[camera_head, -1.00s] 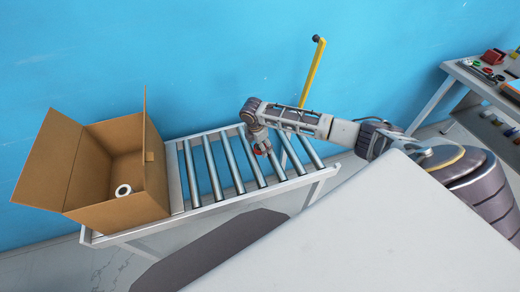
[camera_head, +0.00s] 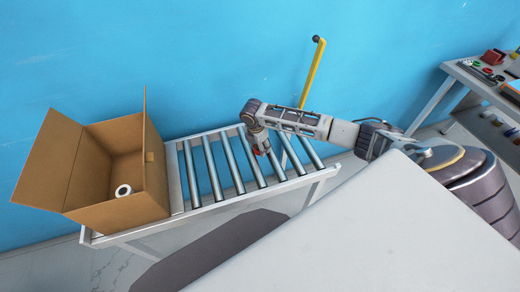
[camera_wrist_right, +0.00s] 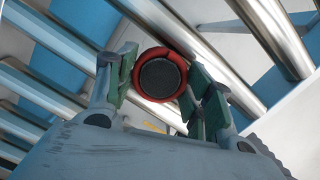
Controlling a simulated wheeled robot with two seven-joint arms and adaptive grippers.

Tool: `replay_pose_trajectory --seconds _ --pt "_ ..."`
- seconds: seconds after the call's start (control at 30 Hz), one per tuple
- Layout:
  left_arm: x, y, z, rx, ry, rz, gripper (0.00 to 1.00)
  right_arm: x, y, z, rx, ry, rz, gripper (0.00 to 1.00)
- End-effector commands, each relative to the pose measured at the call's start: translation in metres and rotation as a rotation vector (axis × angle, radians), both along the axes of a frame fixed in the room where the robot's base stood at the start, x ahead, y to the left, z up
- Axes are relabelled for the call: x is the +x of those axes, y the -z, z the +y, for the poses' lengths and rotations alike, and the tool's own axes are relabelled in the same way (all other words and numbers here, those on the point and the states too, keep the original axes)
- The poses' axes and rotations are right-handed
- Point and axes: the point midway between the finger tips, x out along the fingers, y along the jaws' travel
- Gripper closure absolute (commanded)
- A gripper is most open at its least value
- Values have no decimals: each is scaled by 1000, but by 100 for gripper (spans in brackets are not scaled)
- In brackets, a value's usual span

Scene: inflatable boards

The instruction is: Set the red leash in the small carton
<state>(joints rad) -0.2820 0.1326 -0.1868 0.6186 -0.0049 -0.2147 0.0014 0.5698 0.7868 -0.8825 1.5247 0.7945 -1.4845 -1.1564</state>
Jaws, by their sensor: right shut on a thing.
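The red leash (camera_wrist_right: 144,83) shows in the right wrist view as a round red coil around a dark disc. My right gripper (camera_wrist_right: 157,88) is shut on it, with green-padded fingers on either side. In the head view my right gripper (camera_head: 262,151) is over the right half of the roller conveyor, with a bit of red at its tip. The small carton (camera_head: 116,214) stands open at the conveyor's left end, well to the left of this gripper. A white roll (camera_head: 123,190) lies inside it. My left gripper is not in view.
The roller conveyor (camera_head: 181,200) has bare rollers between the carton and my right gripper. A yellow post (camera_head: 313,75) rises behind my arm. A workbench (camera_head: 459,71) with several items is at the far right.

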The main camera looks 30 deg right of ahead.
Motion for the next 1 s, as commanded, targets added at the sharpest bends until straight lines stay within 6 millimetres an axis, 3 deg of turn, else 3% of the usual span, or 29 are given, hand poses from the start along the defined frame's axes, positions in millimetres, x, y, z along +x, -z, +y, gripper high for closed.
replay_pose_trajectory --seconds 0.27,0.47,1.0 --pt "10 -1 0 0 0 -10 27 0 -2 0 0 0 -1 73" --pt "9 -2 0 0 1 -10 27 1 -15 0 0 0 -1 73" --pt "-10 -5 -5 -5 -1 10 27 1 -88 0 0 1 -1 73"
